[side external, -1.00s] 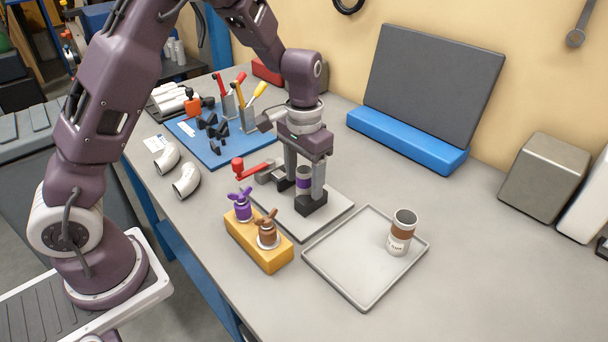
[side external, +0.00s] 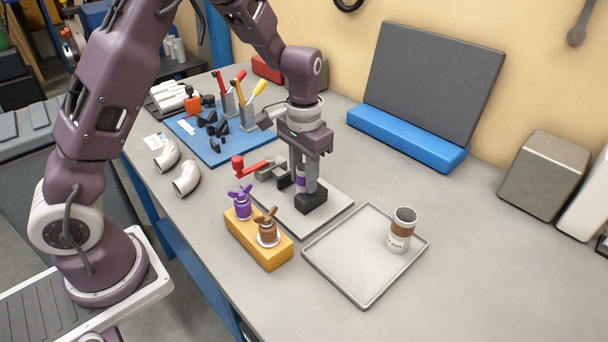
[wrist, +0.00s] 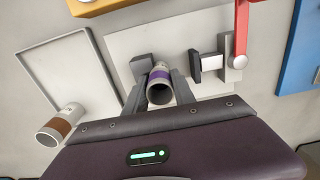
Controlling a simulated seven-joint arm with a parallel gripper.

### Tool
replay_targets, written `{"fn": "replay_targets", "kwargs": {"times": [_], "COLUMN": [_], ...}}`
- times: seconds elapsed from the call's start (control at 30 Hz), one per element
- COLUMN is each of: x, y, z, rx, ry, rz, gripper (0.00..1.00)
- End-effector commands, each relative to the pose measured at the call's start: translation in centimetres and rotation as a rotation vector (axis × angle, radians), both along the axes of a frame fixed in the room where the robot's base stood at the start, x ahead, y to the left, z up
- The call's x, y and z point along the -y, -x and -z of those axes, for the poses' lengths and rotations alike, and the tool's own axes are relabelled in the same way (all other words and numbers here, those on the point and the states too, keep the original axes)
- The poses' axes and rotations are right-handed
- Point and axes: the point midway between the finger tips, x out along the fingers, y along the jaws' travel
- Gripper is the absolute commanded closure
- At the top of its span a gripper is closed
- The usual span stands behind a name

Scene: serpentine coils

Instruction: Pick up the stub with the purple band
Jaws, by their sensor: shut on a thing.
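The stub with the purple band (side external: 301,181) is a short upright grey tube with a purple ring. It stands at the light grey plate and is partly hidden by my fingers in the side view. My gripper (side external: 306,192) points down and is shut on it, one finger on each side. In the wrist view the stub (wrist: 160,88) shows its open end between the fingers (wrist: 160,84). Whether its base touches the plate (side external: 333,204) cannot be told.
A tray (side external: 345,282) to the right holds a brown-banded stub (side external: 401,231). A yellow block (side external: 262,252) carries purple and brown winged plugs in front.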

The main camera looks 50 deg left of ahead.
Motion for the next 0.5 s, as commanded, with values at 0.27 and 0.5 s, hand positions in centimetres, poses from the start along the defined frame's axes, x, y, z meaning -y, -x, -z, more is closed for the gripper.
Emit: {"fn": "replay_targets", "kwargs": {"times": [0.27,0.5], "x": [0.0,0.0], "y": [-0.1,-0.1], "z": [-1.6,-4.1], "rx": [0.004,0.004], "ry": [0.001,0.001], "rz": [0.0,0.0], "gripper": [1.0,1.0]}}
